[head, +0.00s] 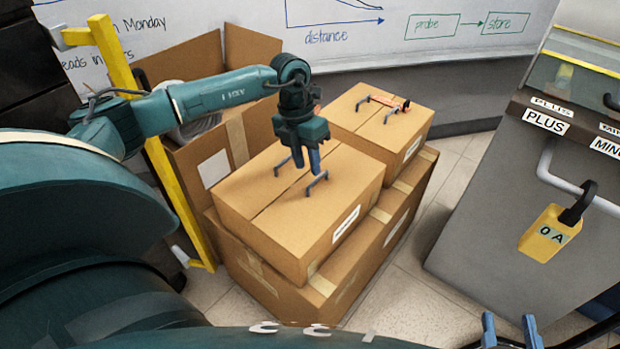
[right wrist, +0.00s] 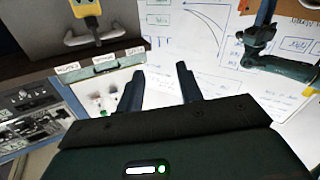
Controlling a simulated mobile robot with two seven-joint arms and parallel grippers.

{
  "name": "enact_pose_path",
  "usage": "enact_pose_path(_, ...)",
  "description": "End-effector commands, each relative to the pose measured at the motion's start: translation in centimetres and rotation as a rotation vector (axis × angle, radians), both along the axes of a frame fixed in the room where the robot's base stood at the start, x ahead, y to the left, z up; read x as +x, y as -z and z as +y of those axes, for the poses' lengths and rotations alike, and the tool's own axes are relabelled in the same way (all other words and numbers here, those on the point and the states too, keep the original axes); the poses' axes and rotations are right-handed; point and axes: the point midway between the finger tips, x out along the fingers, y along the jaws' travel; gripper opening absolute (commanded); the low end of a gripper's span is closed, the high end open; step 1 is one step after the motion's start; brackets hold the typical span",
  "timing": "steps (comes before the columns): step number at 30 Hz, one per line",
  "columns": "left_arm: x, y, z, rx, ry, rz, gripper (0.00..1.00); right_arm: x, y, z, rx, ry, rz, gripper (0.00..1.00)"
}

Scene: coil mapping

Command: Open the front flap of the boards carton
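Two closed brown cartons sit on a larger brown box. The back carton (head: 412,148) also has a label and handles on top. I cannot tell which is the boards carton.
An open brown box (head: 205,160) and a yellow post (head: 165,180) stand left of the cartons. A grey cabinet (head: 490,225) with a yellow padlock (head: 543,233) stands at right. The whiteboard (head: 440,30) is behind. Floor (head: 410,300) is free between cartons and cabinet.

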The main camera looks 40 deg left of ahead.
Motion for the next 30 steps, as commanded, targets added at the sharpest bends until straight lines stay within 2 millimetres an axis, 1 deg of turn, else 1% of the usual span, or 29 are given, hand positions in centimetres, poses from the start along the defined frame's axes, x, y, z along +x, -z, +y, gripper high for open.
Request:
enact_pose_path(1,0.0,1.3,-0.2,-0.001,0.000,0.002,0.31,0.0,0.3,0.1,0.001,-0.006,-0.018,0.36)
enact_pose_path(3,-0.1,2.2,-0.4,-0.001,-0.001,0.001,0.31,-0.1,0.2,0.3,0.004,-0.014,-0.038,0.36)
enact_pose_path(7,0.0,3.5,-0.7,-0.002,0.000,0.000,0.31,-0.2,0.1,0.5,0.007,-0.024,-0.067,0.36)
enact_pose_path(12,0.0,4.0,-0.8,-0.001,0.000,-0.001,0.31,-0.3,0.0,0.6,0.009,-0.029,-0.081,0.36)
enact_pose_path(19,0.0,4.0,-0.8,-0.001,0.000,-0.001,0.31,-0.3,0.0,0.6,0.009,-0.030,-0.082,0.36)
enact_pose_path(30,0.0,4.0,-0.8,-0.002,0.000,-0.001,0.00,-0.3,0.0,0.6,0.009,-0.030,-0.081,0.36)
